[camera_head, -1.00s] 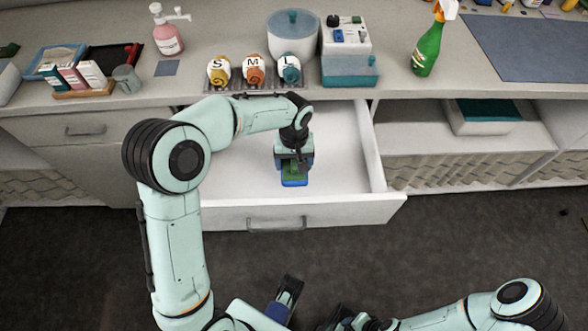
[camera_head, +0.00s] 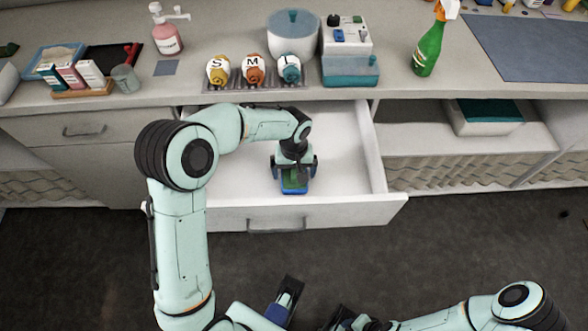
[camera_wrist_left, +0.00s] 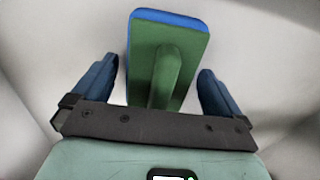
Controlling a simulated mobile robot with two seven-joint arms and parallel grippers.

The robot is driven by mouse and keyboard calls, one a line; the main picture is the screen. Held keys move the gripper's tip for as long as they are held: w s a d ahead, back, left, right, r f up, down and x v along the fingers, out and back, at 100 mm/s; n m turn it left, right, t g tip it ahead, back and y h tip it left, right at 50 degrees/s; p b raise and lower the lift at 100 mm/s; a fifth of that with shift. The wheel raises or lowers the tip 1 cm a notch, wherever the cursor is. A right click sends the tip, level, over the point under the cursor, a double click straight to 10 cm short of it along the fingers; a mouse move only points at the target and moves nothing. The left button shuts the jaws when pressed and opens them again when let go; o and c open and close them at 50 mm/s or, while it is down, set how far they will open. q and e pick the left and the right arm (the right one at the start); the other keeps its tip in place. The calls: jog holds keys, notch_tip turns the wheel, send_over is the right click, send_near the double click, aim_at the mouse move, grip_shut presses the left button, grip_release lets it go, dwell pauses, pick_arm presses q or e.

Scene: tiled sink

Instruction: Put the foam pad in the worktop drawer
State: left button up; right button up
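The foam pad (camera_head: 294,187) is blue with a green top and lies inside the open worktop drawer (camera_head: 345,165). In the left wrist view the pad (camera_wrist_left: 168,55) shows a raised green grip along its middle. My left gripper (camera_head: 294,177) is low in the drawer over the pad. Its two blue fingers (camera_wrist_left: 158,88) stand apart on either side of the pad, with gaps to it, so it is open. The pad's near end is hidden by the gripper body.
Three lettered jars (camera_head: 254,70), a white bowl (camera_head: 293,45) and a white-and-teal box (camera_head: 349,65) stand on the worktop (camera_head: 200,90) above the drawer. A green spray bottle (camera_head: 428,48) stands to the right. The drawer floor around the pad is bare.

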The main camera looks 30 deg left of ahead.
pick_arm(q)
jog(key=shift+r, duration=0.15)
jog(key=shift+r, duration=0.3)
notch_tip(320, 180, up, 12)
jog(key=shift+f+p, duration=0.25)
jog(key=shift+p, duration=0.8)
